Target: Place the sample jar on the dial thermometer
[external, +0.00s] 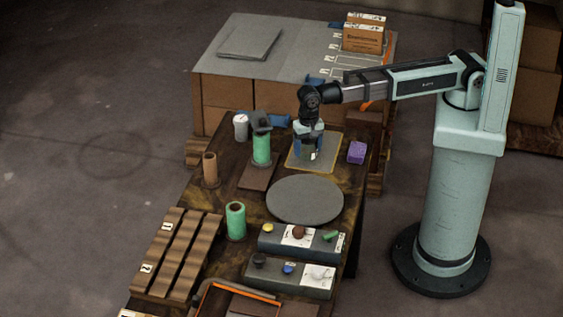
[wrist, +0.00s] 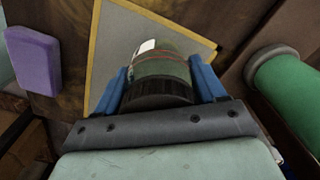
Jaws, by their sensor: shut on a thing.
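The sample jar (wrist: 160,66), a greenish rounded jar with a dark ribbed lid, a red line and a white patch, sits between the blue fingers of my gripper (wrist: 163,88) in the wrist view. My gripper (external: 308,150) is shut on it, over the yellow-edged grey mat (external: 326,166) in the external view. I cannot tell whether the jar touches the mat. I cannot pick out the dial thermometer for sure. A green cylinder (external: 262,150) with a dark grey top stands left of my gripper; a green cylinder (wrist: 292,90) also shows in the wrist view.
A purple block (external: 357,152) lies right of the mat. A round grey disc (external: 305,199) lies nearer the front. A grey-white can (external: 241,127), brown cylinder (external: 210,170) and green cup (external: 236,221) stand left. Two control boxes (external: 300,242) (external: 288,277) and a wooden rack (external: 176,253) occupy the front.

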